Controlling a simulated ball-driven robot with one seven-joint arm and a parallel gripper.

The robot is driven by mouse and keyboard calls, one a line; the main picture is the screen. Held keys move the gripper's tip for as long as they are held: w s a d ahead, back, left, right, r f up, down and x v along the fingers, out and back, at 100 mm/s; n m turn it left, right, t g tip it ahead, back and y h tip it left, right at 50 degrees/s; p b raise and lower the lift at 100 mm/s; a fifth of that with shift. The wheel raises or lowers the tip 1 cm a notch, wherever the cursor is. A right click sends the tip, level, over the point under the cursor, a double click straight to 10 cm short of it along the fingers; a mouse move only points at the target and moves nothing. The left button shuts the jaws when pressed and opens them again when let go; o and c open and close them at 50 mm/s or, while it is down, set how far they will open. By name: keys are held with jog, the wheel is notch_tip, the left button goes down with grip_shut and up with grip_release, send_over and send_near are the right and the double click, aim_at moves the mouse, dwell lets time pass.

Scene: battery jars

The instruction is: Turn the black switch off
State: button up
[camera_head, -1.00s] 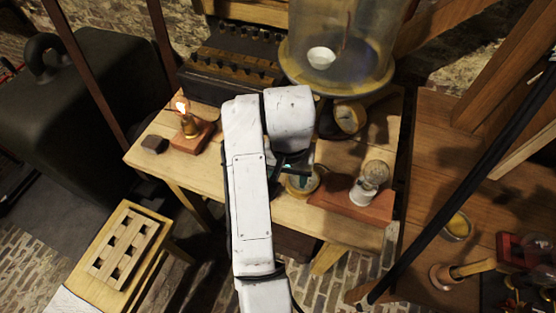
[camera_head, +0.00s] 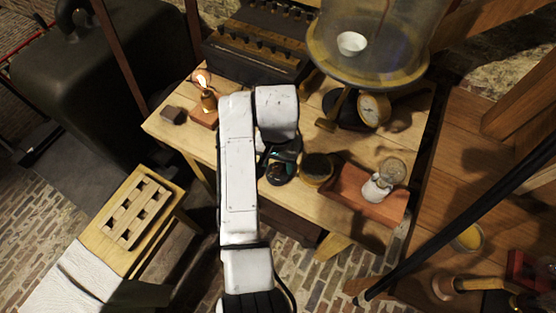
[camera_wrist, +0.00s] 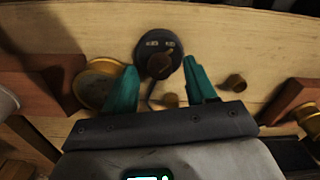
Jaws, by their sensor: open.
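My gripper (camera_wrist: 160,68) has two teal fingers spread apart, one on each side of the switch's near part in the wrist view. Nothing is held between them. I cannot tell whether the fingertips touch the switch, or its on or off position.
A round brass-rimmed thing (camera_head: 318,169) stands close beside the switch, then a red-brown board (camera_head: 352,196) with a glass piece. A lit bulb (camera_head: 207,97) on a wooden base is left of my arm. A glass jar (camera_head: 372,35) and a dial (camera_head: 373,107) stand behind.

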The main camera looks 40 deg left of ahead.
jog(key=shift+f, duration=0.3)
jog(key=shift+c, duration=0.4)
grip_shut()
